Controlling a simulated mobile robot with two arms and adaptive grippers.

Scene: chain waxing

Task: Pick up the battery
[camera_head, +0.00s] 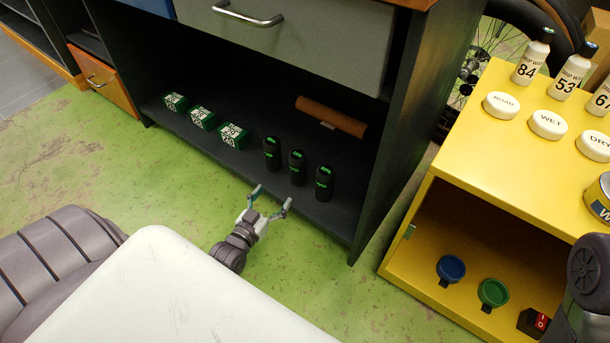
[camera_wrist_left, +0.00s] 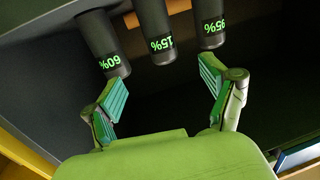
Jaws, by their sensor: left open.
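Three black cylindrical batteries stand in a row on the dark shelf: a left one (camera_head: 271,154), a middle one (camera_head: 297,168) and a right one (camera_head: 324,184). Each has a green label. In the left wrist view the labels appear upside down and seem to read 60% (camera_wrist_left: 104,45), 15% (camera_wrist_left: 154,32) and 95% (camera_wrist_left: 208,25). My left gripper (camera_head: 272,197) is open and empty at the shelf's front edge, just in front of the batteries. In the left wrist view its spread fingers (camera_wrist_left: 160,85) touch no battery clearly. My right gripper is not in view.
Several green patterned boxes (camera_head: 203,118) stand left of the batteries; a brown roll (camera_head: 331,117) lies behind. A drawer (camera_head: 290,40) hangs above and a dark side panel (camera_head: 392,130) closes the right. A yellow stand (camera_head: 440,185) with bottles and tins is further right.

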